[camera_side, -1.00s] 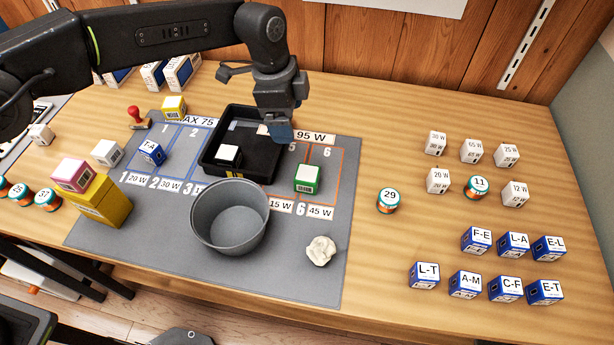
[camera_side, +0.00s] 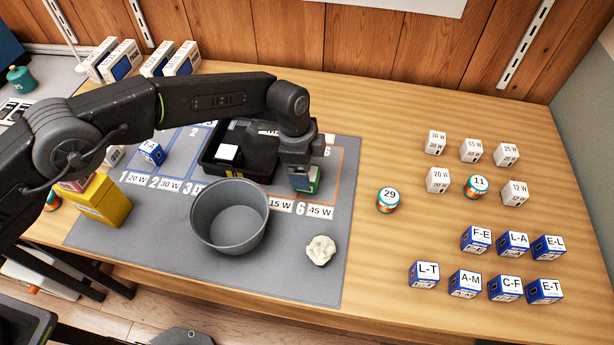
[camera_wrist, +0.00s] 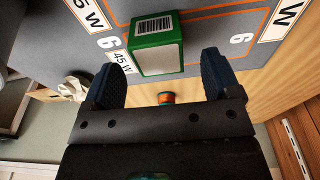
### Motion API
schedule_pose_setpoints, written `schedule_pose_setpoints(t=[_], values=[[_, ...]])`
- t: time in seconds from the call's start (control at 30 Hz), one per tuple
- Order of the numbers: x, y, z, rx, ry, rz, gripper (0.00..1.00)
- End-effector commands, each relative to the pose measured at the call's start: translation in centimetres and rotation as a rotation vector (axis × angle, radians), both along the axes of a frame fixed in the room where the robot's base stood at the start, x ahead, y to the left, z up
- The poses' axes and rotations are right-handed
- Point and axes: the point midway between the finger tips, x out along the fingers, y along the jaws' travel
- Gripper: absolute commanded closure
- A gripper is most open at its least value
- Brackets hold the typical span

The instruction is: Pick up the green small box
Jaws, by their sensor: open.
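The green small box (camera_wrist: 157,62), with a white top and a barcode on its side, stands on the grey mat. In the wrist view it lies between and just beyond the two open blue-padded fingers of my gripper (camera_wrist: 163,80). In the side view my gripper (camera_side: 303,178) is directly over the green box (camera_side: 314,180) and hides most of it. The fingers are on either side of the box, apparently around its upper part. I cannot tell whether they touch it.
A black tray (camera_side: 215,163) holding a white-topped box (camera_side: 227,154) stands left of my gripper. A grey bucket (camera_side: 229,217) is in front, and a crumpled white lump (camera_side: 320,250) lies on the mat (camera_side: 275,268). Labelled boxes and two round tins stand at right.

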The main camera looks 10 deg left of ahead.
Motion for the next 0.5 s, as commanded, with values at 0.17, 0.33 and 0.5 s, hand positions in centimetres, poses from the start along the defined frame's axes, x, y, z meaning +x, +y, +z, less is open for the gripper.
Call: schedule_pose_setpoints(t=[0.17,0.33,0.5], values=[[-0.2,-0.4,-2.5,0.000,0.001,-0.001,0.17],[-0.2,-0.5,-3.1,-0.002,0.000,-0.001,0.17],[-0.2,-0.5,-3.1,-0.001,0.000,-0.001,0.19]])
